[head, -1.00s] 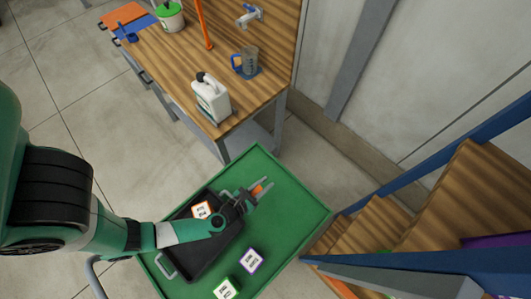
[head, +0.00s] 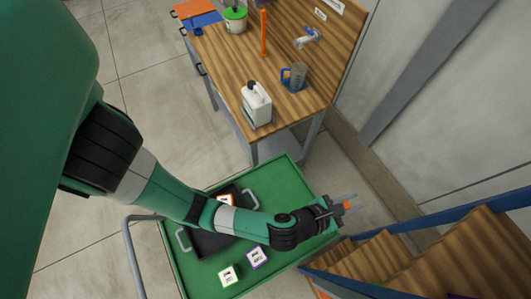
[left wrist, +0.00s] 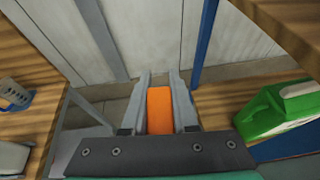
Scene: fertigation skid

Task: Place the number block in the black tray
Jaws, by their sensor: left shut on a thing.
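My left gripper (head: 345,203) is shut on an orange block, which also shows between the fingers in the left wrist view (left wrist: 159,110). In the head view it is held out past the right end of the green cart top. No marking on the held block can be read. The black tray (head: 205,243) lies on the cart, partly hidden by my left arm. A white block with an orange edge (head: 226,198) sits in it. A purple-edged block (head: 257,256) and a green-edged block (head: 229,275) stand on the cart beside the tray. My right gripper is not in view.
A wooden bench (head: 235,65) behind the cart holds a white jug (head: 256,104), a measuring jug (head: 294,77) and a green-lidded tub (head: 235,19). Wooden shelves with blue rails (head: 460,212) stand at the right. A green container (left wrist: 275,110) shows right of the gripper.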

